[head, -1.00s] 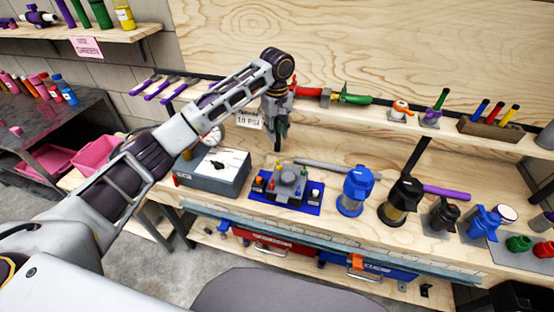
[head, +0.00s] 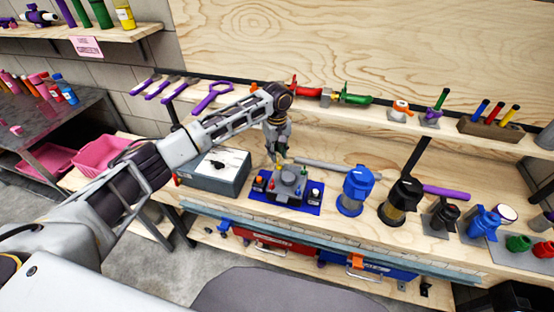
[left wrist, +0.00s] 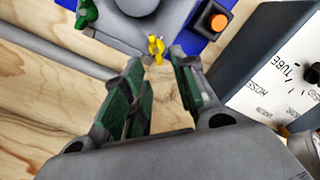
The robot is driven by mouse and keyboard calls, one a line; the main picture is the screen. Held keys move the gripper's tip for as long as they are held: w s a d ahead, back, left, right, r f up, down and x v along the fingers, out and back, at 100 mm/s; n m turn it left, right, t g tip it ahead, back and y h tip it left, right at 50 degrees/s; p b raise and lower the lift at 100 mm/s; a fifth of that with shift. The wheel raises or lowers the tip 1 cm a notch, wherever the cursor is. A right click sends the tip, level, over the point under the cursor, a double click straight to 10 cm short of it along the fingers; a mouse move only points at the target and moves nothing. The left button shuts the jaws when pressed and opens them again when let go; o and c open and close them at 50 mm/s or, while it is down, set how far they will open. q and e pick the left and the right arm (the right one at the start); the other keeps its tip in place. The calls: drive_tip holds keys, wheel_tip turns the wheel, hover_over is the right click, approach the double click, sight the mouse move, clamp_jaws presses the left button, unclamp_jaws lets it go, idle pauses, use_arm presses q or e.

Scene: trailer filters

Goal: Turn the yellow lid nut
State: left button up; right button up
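The yellow lid nut (left wrist: 156,46) shows in the left wrist view at the near edge of the grey lidded housing (left wrist: 130,18). A green nut (left wrist: 86,14) sits on the same rim to its left. In the head view the housing (head: 290,180) stands on a blue base (head: 292,203). My left gripper (left wrist: 157,62) is open, its green-padded fingers apart. The yellow nut lies just beyond the gap between the fingertips, and nothing is held. In the head view the left gripper (head: 278,158) is at the back left of the housing and partly hides that side. My right gripper is not in view.
A grey box with a white label (head: 216,170) stands close left of the housing. An orange button (left wrist: 219,22) sits beside the yellow nut. A grey bar (head: 330,168) lies behind. A blue filter (head: 354,190) and a black filter (head: 400,200) stand to the right.

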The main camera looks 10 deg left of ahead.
sight(279, 165)
use_arm(q)
drive_tip(key=shift+f, duration=2.05)
clamp_jaws()
